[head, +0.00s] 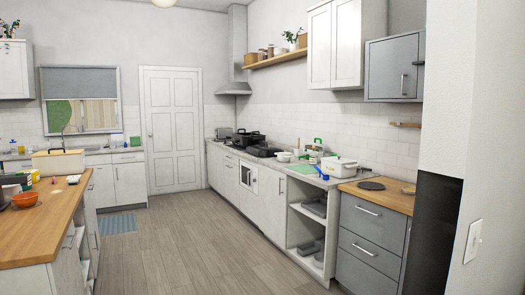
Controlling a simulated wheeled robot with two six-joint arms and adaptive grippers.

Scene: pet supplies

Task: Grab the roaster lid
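Neither of my grippers is in view. On the long right-hand counter, near the stove, stands a black pot-like vessel (248,138) that could be the roaster. It is small in the picture, and I cannot tell whether a lid sits on it. A flat dark oval piece (371,185) lies on the wooden end of the counter. It may be a lid or a board; I cannot tell.
A white lidded container (339,167) and a green board (303,169) share the right counter (326,182). The wooden floor (195,235) between is clear. A wall edge (480,150) is close at right.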

